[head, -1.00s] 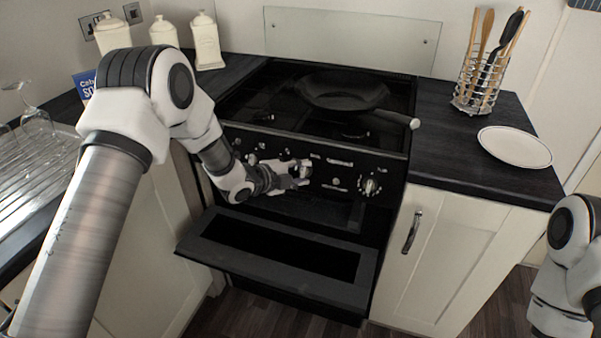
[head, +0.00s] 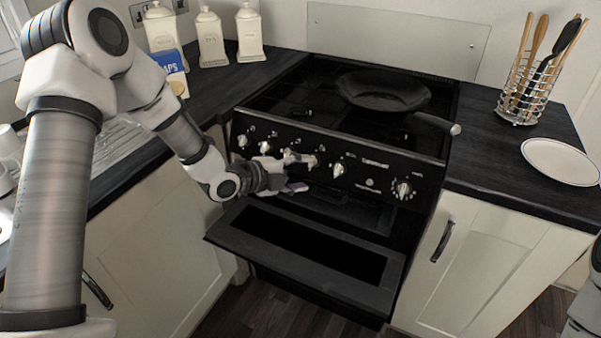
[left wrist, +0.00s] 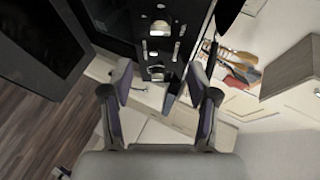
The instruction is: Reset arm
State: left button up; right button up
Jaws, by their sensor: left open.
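My left gripper (head: 298,172) is open and empty in the head view. It is in front of the cooker's knob panel (head: 372,182), above the lowered oven door (head: 232,238). From the head view I cannot tell whether its fingers touch a knob. In the left wrist view, the two fingers (left wrist: 160,88) stand wide apart with nothing between them; the dark cooker front with its knobs (left wrist: 160,28) shows beyond. Only a bit of my right arm shows at the right edge of the head view; its gripper is out of view.
A frying pan (head: 383,92) sits on the hob, its handle over the front right. A utensil rack (head: 527,95) and white plate (head: 562,162) stand on the right worktop. White canisters (head: 212,42) and a blue-and-white box (head: 172,68) stand at the back left.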

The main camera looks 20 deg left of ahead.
dwell(0.4)
pick_arm(q)
jog(key=s+d+f+n+g+y+p, duration=0.1)
jog(key=s+d+f+n+g+p, duration=0.2)
jog(key=s+f, duration=0.65)
jog(key=s+d+f+n+g+y+p, duration=0.15)
jog(key=s+f+g, duration=0.25)
jog(key=s+f, duration=0.6)
jog(key=s+a+f+n+g+y, duration=0.1)
jog(key=s+f+n+g+y, duration=0.1)
jog(key=s+n, duration=0.6)
jog(key=s+a+f+n+g+y, duration=0.2)
jog(key=s+n, duration=0.5)
jog(key=n, duration=0.2)
jog(key=shift+s+a+f+n+g, duration=0.2)
jog(key=shift+s+f+n+g, duration=0.15)
jog(key=shift+s+g, duration=0.05)
